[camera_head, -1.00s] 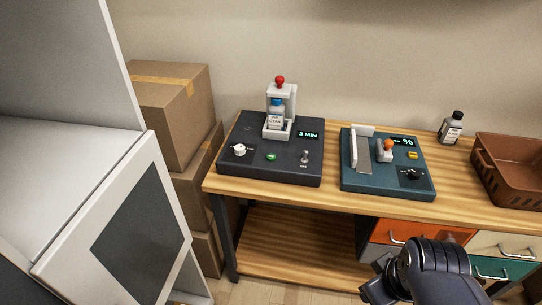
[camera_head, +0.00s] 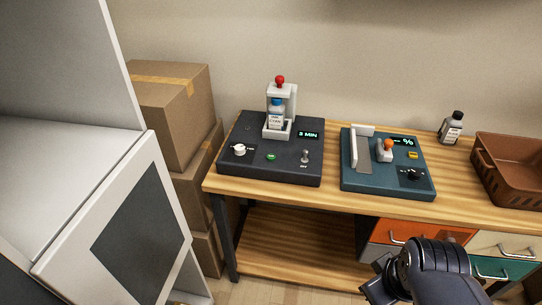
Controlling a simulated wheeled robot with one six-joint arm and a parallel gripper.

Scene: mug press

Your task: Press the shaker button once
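The shaker (camera_head: 236,168) is a dark grey box on the wooden bench, with a white frame holding a blue-capped bottle (camera_head: 276,115). A red knob (camera_head: 280,79) tops the frame. Its front panel has a white dial (camera_head: 239,150), a green button (camera_head: 271,156), a toggle switch (camera_head: 305,156) and a display (camera_head: 308,134) reading "3 MIN". My dark arm (camera_head: 436,270) is at the lower right, in front of the drawers, well away from the shaker. My gripper's fingertips cannot be made out, so its opening is unclear.
A teal device (camera_head: 373,179) with an orange-topped lever stands right of the shaker. A small dark-capped bottle (camera_head: 451,129) and a brown basket (camera_head: 510,174) are further right. Cardboard boxes (camera_head: 172,112) and a white cabinet (camera_head: 125,220) are at the left. The bench's lower shelf (camera_head: 290,245) is bare.

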